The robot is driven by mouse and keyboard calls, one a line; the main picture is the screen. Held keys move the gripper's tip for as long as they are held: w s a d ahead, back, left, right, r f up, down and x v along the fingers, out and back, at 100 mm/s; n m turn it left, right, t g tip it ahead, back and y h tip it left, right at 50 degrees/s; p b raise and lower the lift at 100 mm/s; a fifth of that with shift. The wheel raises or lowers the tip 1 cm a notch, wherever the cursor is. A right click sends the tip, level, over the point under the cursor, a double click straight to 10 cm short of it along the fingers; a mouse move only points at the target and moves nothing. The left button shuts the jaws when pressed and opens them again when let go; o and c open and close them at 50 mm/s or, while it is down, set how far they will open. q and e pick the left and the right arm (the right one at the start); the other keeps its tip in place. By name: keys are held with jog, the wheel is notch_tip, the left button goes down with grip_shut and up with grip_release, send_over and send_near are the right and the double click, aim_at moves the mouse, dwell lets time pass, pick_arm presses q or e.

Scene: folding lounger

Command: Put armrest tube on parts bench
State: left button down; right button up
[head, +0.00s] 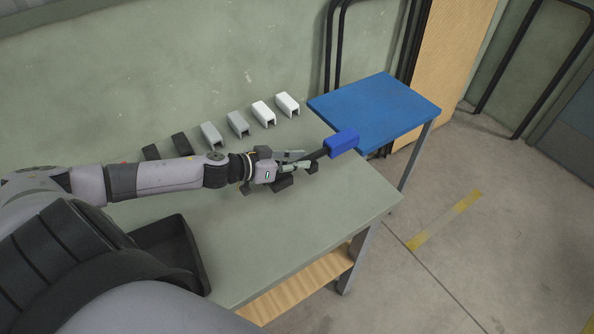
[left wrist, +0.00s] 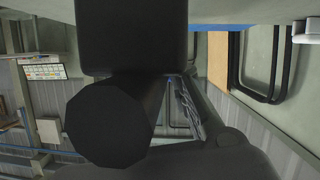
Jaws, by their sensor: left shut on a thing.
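My left gripper (head: 305,161) is shut on a dark armrest tube (head: 316,154) above the far right part of the grey-green bench (head: 300,220). A bright blue block (head: 342,142) shows at the tube's far end, close to the bench edge; I cannot tell for sure that the two are joined. In the left wrist view a large dark round-ended shape (left wrist: 110,122) fills the middle, close to the camera. The fingers hide part of the tube. I cannot tell which surface is the parts bench. My right gripper is not in view.
Several grey, white and dark channel-shaped pieces (head: 238,123) stand in a row along the wall. A blue-topped table (head: 375,108) stands beyond the bench's right end. A black tray (head: 172,252) sits at the near left. The bench's right front is clear.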

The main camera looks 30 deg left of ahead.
pick_arm(q)
jog(key=shift+f, duration=1.9)
jog(key=shift+f, duration=0.15)
jog(key=c, duration=1.5)
grip_release()
